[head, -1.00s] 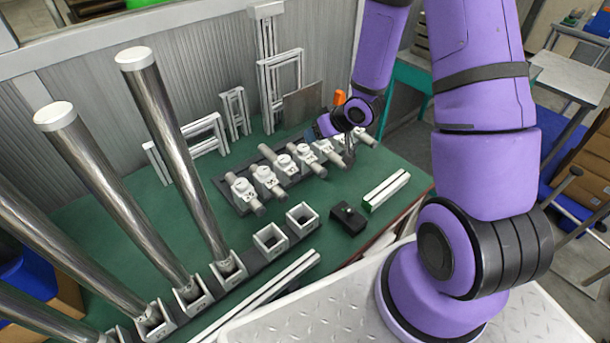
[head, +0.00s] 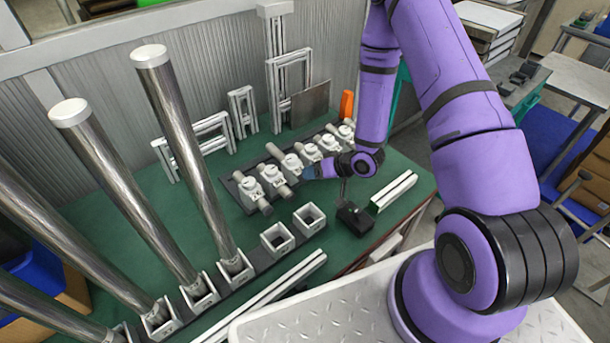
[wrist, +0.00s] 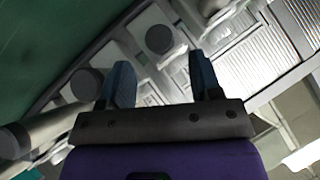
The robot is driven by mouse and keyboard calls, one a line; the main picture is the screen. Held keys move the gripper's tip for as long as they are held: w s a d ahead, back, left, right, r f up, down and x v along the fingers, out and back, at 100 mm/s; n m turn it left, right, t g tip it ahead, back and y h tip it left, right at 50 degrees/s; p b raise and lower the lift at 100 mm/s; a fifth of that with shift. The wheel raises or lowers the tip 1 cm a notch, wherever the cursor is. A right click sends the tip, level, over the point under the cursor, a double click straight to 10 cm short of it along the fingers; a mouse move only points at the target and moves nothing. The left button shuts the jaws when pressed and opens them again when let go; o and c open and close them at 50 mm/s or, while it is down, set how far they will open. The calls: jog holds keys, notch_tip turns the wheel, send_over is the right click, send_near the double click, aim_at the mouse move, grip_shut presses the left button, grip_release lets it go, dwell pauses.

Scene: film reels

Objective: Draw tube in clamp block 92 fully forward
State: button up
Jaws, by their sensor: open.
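A row of clamp blocks (head: 250,190), each with a short grey tube (head: 265,208) through it, stands on a dark base on the green bench. I cannot read any numbers, so I cannot tell which block is 92. My gripper (head: 308,172) is in front of the middle of the row, with its blue fingers toward the blocks. In the wrist view, my gripper (wrist: 162,78) is open and empty. A dark round tube end (wrist: 160,39) shows beyond the gap between the fingers, apparently not touching them. Another tube end (wrist: 87,83) is left of the left finger.
Tall steel tubes (head: 185,150) stand in holders at the left. Two empty square holders (head: 277,237) are in front of the row. A black box (head: 354,217) with a knob and a white rail (head: 394,191) lie at the right. Frames (head: 242,110) lean at the back wall.

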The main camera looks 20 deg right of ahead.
aim_at(285, 161)
jog(key=shift+x, duration=2.45)
